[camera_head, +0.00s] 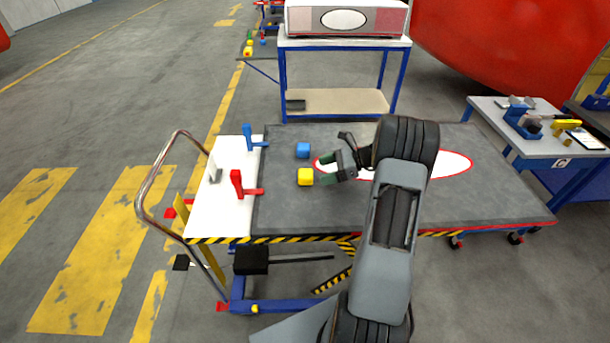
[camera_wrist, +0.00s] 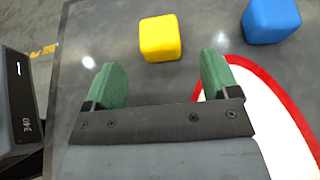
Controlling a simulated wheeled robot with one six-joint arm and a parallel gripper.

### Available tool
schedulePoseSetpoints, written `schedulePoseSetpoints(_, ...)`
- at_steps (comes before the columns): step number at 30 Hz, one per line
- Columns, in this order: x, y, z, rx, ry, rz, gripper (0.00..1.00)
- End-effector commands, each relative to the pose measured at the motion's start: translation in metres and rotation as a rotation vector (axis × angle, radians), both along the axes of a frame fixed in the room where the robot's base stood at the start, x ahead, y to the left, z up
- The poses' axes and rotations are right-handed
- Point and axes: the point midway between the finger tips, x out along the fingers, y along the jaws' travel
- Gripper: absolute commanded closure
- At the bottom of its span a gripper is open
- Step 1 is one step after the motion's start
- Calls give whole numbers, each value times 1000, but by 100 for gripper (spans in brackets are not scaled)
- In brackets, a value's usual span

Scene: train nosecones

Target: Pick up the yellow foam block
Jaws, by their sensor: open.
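The yellow foam block (camera_head: 305,177) lies on the dark grey top of the cart, just left of my gripper (camera_head: 334,168) in the head view. In the wrist view the yellow block (camera_wrist: 160,38) is beyond the fingertips, roughly centred between them but apart from both. My gripper (camera_wrist: 162,78) has green fingers, spread open with nothing between them.
A blue block (camera_head: 303,150) lies behind the yellow one; it also shows in the wrist view (camera_wrist: 271,20). A red clamp (camera_head: 238,184) and a blue clamp (camera_head: 249,138) stand on the white panel (camera_head: 213,212) at left. A red-rimmed white oval (camera_head: 455,164) marks the cart top.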

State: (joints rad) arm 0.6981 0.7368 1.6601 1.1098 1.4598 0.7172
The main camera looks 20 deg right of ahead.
Motion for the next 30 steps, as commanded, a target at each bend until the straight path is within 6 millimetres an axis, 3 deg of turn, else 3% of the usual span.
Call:
schedulePoseSetpoints(10,9,22,-7,0,2,1,19)
schedulePoseSetpoints(19,25,54,-19,-1,0,2,19)
schedulePoseSetpoints(30,27,61,-24,-2,0,0,19)
